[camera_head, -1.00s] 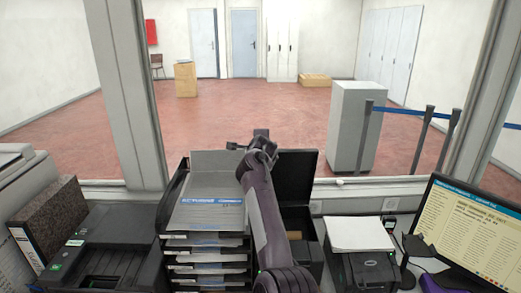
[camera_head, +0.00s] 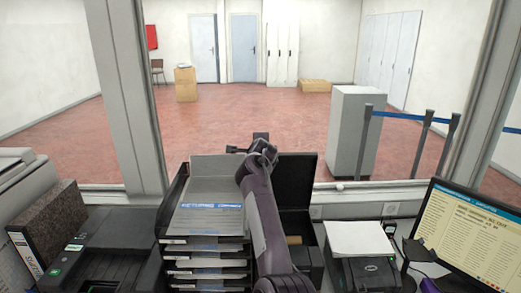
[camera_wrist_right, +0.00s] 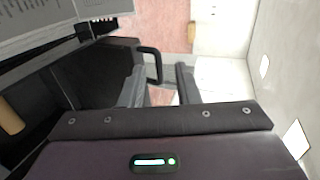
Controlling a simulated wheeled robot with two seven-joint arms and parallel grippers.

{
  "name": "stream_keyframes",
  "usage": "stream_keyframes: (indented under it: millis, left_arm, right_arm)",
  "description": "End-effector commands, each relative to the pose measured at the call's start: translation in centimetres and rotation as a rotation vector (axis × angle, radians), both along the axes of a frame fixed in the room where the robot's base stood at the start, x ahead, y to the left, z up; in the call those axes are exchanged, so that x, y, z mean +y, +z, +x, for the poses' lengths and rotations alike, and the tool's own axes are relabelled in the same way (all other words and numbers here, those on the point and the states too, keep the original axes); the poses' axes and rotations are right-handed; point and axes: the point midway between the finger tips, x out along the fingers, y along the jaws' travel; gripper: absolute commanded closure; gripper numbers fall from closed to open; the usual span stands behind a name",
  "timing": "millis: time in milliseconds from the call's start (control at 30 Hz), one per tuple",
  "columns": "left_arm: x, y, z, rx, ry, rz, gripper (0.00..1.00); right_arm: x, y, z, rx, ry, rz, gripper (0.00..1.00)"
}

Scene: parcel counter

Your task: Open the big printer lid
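The big printer (camera_head: 308,255) stands at the middle of the counter, partly behind my right arm. Its black lid (camera_head: 299,178) stands upright at the back, swung open. A brown roll shows inside the printer body, and in the right wrist view the roll (camera_wrist_right: 10,117) lies at the left edge. My right gripper (camera_head: 250,145) is at the lid's upper left corner. In the right wrist view its two grey fingers (camera_wrist_right: 160,85) are apart, with a dark loop (camera_wrist_right: 151,62) by the left finger. Contact with the lid cannot be told. My left gripper is not in view.
Stacked paper trays (camera_head: 207,225) stand close left of the printer. A small printer with white paper (camera_head: 358,238) and a monitor (camera_head: 475,235) are to the right. A black device (camera_head: 105,245) and a binder (camera_head: 48,225) are at left. The window frame (camera_head: 137,100) rises behind.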

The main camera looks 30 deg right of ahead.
Motion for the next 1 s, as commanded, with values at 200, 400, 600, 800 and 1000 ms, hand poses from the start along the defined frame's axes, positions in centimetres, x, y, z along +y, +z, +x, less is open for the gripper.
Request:
stream_keyframes:
  millis: [200,400,600,800,1000]
  left_arm:
    - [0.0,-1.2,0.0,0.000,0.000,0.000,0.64]
    - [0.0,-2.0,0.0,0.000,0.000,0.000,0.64]
    - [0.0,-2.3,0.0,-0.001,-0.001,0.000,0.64]
    - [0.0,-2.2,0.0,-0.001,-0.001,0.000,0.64]
    - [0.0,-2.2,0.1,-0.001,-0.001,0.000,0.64]
  right_arm:
    - [1.4,0.8,-2.2,-0.006,0.001,0.000,0.71]
    - [2.9,2.0,-4.6,-0.005,0.001,-0.003,0.71]
    - [3.7,2.6,-5.9,-0.004,0.001,-0.003,0.71]
    - [3.8,2.8,-6.0,-0.004,0.001,-0.003,0.71]
    - [3.8,2.8,-6.0,-0.004,0.001,-0.003,0.71]
